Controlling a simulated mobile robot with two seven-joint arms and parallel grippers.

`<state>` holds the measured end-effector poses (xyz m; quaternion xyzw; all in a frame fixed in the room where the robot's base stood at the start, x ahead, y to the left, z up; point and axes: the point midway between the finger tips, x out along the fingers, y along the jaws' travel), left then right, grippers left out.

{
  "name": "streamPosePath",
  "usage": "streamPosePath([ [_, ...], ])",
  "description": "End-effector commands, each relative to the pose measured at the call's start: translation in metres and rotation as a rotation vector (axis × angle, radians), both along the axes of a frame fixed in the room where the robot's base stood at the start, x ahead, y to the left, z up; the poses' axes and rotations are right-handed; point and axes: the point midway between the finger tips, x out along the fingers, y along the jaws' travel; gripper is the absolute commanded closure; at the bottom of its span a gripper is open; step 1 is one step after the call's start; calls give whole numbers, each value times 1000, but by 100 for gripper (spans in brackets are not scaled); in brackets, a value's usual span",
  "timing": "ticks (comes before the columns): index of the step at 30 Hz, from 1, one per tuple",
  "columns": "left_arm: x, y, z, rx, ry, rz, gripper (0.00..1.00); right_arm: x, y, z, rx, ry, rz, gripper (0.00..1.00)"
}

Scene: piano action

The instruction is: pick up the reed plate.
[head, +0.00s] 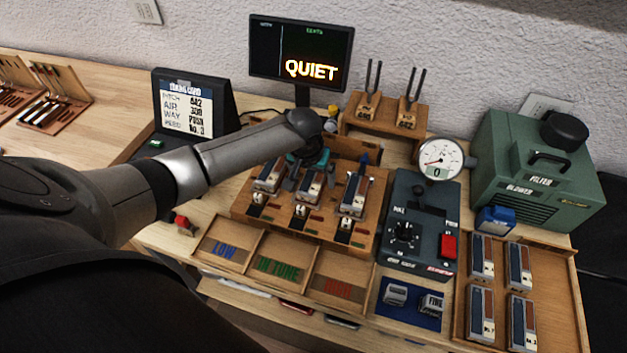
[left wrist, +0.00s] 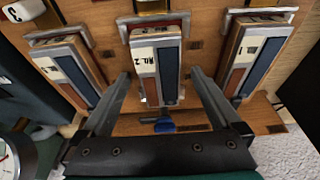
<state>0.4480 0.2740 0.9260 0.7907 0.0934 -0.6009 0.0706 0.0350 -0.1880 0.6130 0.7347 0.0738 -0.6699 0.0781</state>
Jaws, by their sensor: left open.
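Three reed plates, each with a silver frame and a red and a blue strip, sit in a row in a wooden action block (head: 238,208). They are the left plate (head: 268,178), the middle plate (head: 311,186) and the right plate (head: 353,196). My left gripper (head: 307,174) is open above the middle plate. In the left wrist view the middle plate (left wrist: 170,60), its label seeming to read No. 2, lies between the two open fingers, with gaps at both sides. The other two plates are outside the fingers. My right gripper is not in view.
A tray (head: 568,310) at the right holds several similar plates. A grey control box (head: 400,260), a dial gauge (head: 440,158) and a green blower (head: 535,165) stand right of the block. Labelled bins (head: 280,255) lie in front; tuning forks (head: 372,85) stand behind.

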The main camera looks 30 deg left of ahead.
Motion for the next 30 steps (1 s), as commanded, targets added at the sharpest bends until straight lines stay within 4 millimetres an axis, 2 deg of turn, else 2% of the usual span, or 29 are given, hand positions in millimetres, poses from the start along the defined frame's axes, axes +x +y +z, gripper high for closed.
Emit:
streamPosePath([
  [3,0,0,1,0,0,0,4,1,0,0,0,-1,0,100],
  [27,0,0,1,1,0,0,94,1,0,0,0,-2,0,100],
  [29,0,0,1,1,0,0,100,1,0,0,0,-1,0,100],
  [30,0,0,1,0,-1,1,100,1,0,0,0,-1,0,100],
])
